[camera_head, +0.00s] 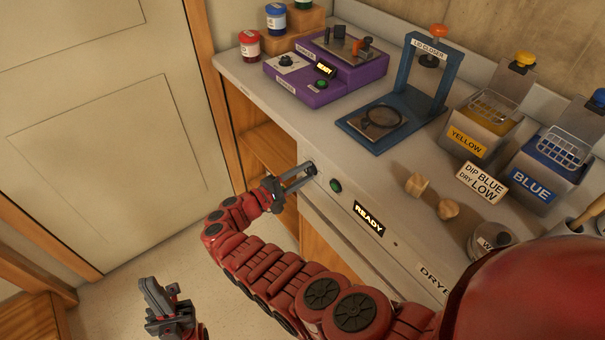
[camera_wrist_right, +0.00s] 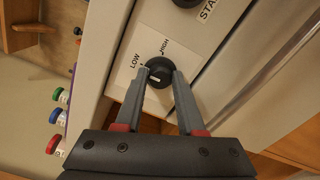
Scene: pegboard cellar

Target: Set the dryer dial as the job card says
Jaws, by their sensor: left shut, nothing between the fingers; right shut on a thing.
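The job card (camera_head: 482,187) reads "DIP BLUE DRY LOW". The dryer (camera_head: 400,265) is built into the counter front. Its dial (camera_wrist_right: 160,73) is a black round knob on a white plate marked LOW and HIGH. The short white mark on it points left in the wrist view, on the LOW side; its exact setting is hard to tell. My right gripper (camera_head: 309,171) is shut on the dial, one finger on each side, as the right wrist view (camera_wrist_right: 161,72) shows. My left gripper (camera_head: 163,297) is shut and empty, low over the floor.
A green button (camera_head: 335,185) and a READY display (camera_head: 369,218) are beside the dial. A door (camera_head: 110,130) stands left.

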